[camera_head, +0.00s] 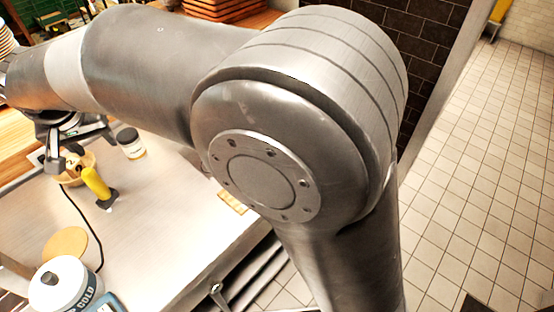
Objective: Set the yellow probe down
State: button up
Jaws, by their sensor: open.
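The yellow probe (95,182) is at the left of the head view, on the light metal counter (165,210). It looks tilted, with a dark end (107,201) at its lower right, beside a small tan bowl (72,178). Whether it touches the bowl I cannot tell. My gripper (74,154) is above and just left of the probe, over the bowl. Its jaws are open and apart from the probe. The gripper partly hides the bowl and what is in it.
A dark cable (82,218) runs along the counter near a round tan disc (66,243). A white container marked COLD (65,285) stands at the front left. The counter right of the probe is clear.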

jog(key=w+d+r+m, duration=0.1)
jog(key=w+d+r, duration=0.1)
jog(key=d, duration=1.2)
jog(key=w+d+r+m, duration=0.1)
jog(key=d+r, duration=0.2)
jog(key=d, duration=1.1)
jog(key=s+d+f+m, duration=0.1)
jog(key=s+d+f, duration=0.2)
jog(key=s+d, duration=0.3)
jog(key=s+d+f+m+t+h, duration=0.1)
jog(key=s+d+f, duration=0.2)
jog(key=s+d, duration=0.4)
jog(key=d, duration=0.8)
jog(key=shift+s+h, duration=0.25)
jog(key=shift+h, duration=0.05)
